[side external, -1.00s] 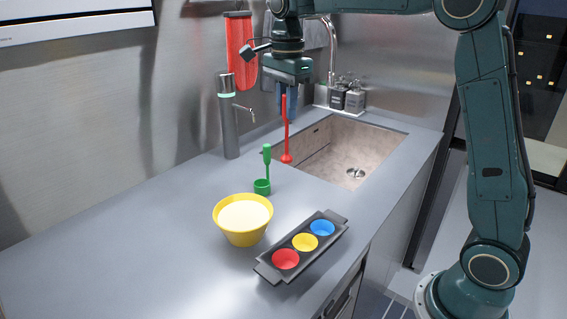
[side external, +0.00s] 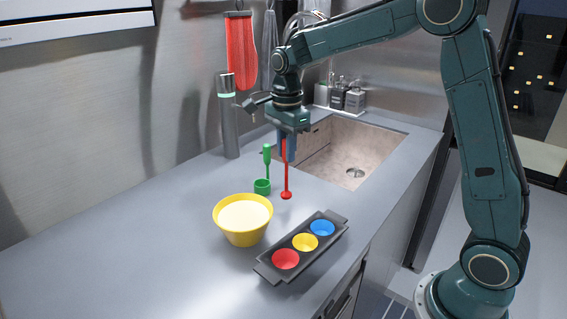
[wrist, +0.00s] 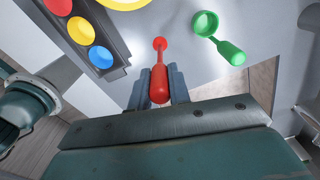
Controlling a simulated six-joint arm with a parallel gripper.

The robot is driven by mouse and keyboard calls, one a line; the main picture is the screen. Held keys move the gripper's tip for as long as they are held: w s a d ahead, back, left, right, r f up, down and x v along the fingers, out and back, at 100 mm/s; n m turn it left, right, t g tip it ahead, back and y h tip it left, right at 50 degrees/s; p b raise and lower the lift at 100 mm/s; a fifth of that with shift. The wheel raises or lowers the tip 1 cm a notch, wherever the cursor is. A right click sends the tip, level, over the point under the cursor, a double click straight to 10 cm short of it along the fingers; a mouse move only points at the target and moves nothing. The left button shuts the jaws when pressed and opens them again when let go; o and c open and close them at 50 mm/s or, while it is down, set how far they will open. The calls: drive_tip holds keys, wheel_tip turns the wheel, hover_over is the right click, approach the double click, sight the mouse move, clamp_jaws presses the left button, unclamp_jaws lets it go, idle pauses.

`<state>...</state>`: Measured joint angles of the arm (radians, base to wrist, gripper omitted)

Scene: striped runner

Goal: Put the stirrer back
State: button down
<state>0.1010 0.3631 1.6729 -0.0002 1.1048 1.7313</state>
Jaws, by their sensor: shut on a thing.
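The red stirrer (side external: 286,180) hangs upright from my gripper (side external: 287,156), with its small round end pointing down just above or at the counter; I cannot tell if it touches. In the wrist view the stirrer (wrist: 159,84) is between the two blue-grey fingers, which are shut on its handle. A yellow bowl (side external: 243,232) of pale cream-coloured content stands on the counter, to the left of and nearer than the stirrer. A green ladle (side external: 262,187) with a small cup and upright handle stands just left of the stirrer; it also shows in the wrist view (wrist: 205,24).
A dark tray (side external: 270,273) with red, yellow and blue cups lies in front. The sink (side external: 335,163) opens behind the stirrer. A tap-like dispenser (side external: 229,120) and a hanging red mitt (side external: 241,55) are at the wall. The counter's left part is clear.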

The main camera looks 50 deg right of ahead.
drive_tip(key=shift+f, duration=1.8)
drive_tip(key=c, duration=1.3)
unclamp_jaws()
wheel_tip(320, 180, up, 12)
drive_tip(key=shift+r, duration=0.2)
drive_tip(key=shift+s, duration=0.1)
